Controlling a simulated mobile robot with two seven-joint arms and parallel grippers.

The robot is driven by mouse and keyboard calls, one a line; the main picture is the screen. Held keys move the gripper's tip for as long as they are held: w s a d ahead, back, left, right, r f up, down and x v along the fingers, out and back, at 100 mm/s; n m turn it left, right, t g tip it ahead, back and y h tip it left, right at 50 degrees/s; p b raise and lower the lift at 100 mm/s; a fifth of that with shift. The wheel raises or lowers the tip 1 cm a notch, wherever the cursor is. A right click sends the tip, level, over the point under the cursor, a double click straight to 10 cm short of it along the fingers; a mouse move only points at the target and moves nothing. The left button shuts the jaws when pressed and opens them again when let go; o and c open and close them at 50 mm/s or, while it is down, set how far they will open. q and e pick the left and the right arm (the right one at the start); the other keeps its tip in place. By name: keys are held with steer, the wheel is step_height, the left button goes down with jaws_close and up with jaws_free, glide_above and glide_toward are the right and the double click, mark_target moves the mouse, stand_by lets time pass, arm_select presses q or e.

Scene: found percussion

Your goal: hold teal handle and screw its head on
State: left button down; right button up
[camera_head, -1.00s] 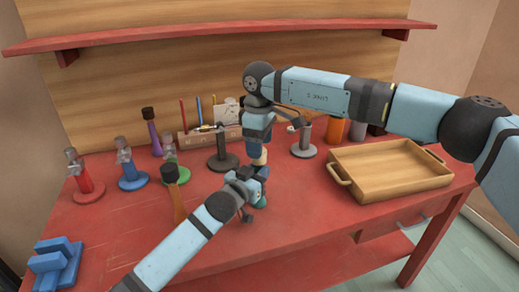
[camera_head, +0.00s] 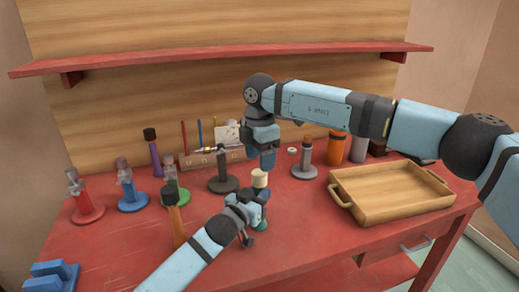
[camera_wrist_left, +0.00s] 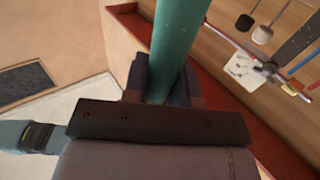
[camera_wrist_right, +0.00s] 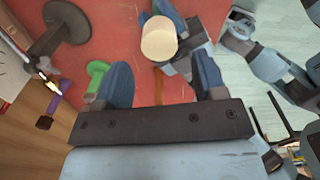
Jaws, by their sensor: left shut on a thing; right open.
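The teal handle (camera_wrist_left: 178,45) runs between the jaws of my left gripper (camera_head: 257,211), which is shut on it. It stands about upright over the red table; the gripper hides much of it in the head view. A cream cylindrical head (camera_head: 260,179) sits at its top; the thread is hidden, so I cannot tell how tight it is. The cream head also shows in the right wrist view (camera_wrist_right: 158,40). My right gripper (camera_head: 266,158) points down just above the head, open and empty, its jaws apart from the head.
A wooden tray (camera_head: 345,203) stands at the right. Red (camera_head: 88,217), blue (camera_head: 133,204), green and grey (camera_head: 224,184) stands line the left and back. A brown-handled mallet (camera_head: 175,218) stands close left of my left gripper. The front right of the table is clear.

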steer(key=n, duration=0.4)
steer(key=shift+r+n, duration=0.15)
steer(key=shift+n, duration=0.15)
steer(key=n, duration=0.4)
steer(key=shift+r, duration=0.15)
steer(key=n, duration=0.4)
steer(key=shift+r+n, duration=0.1)
steer(key=shift+n, duration=0.3)
steer(key=n, duration=0.4)
steer(key=shift+r, duration=0.15)
steer(key=n, duration=0.4)
steer(key=shift+r, duration=0.1)
steer(key=n, duration=0.4)
steer(key=shift+r+n, duration=0.15)
steer(key=shift+n, duration=0.25)
steer(key=n, duration=0.3)
steer(key=shift+r+n, duration=0.1)
steer(key=shift+n, duration=0.3)
steer(key=n, duration=0.3)
steer(key=shift+r+n, duration=0.1)
steer(key=shift+n, duration=0.3)
